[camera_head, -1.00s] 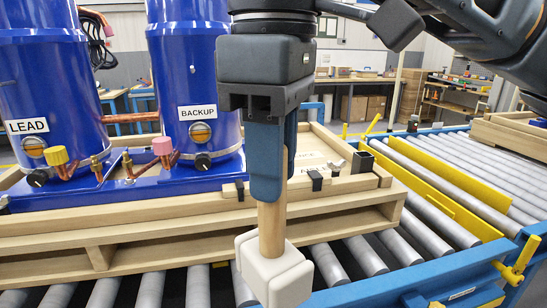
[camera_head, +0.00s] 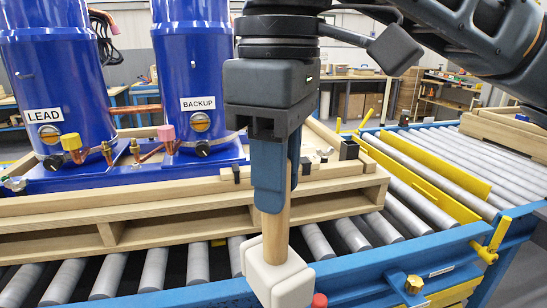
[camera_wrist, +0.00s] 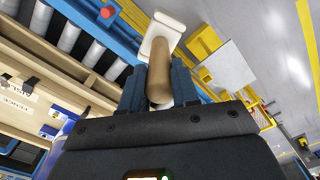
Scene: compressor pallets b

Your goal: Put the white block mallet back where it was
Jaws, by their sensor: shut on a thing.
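The white block mallet (camera_head: 276,272) has a white block head and a wooden handle. My gripper (camera_head: 278,200) is shut on the handle, and the mallet hangs head down below the fingers. The head is in front of the blue conveyor side rail in the head view. In the wrist view the handle rises between the blue fingers (camera_wrist: 160,88), with the white head (camera_wrist: 162,32) beyond. The place where the mallet was is not clear from these frames.
A wooden pallet (camera_head: 150,232) with two blue compressors (camera_head: 197,75) stands on rollers (camera_head: 155,268) behind the mallet. A red button (camera_head: 319,300) is close right of the head. A blue rail (camera_head: 390,262) and yellow guides (camera_head: 425,190) lie right.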

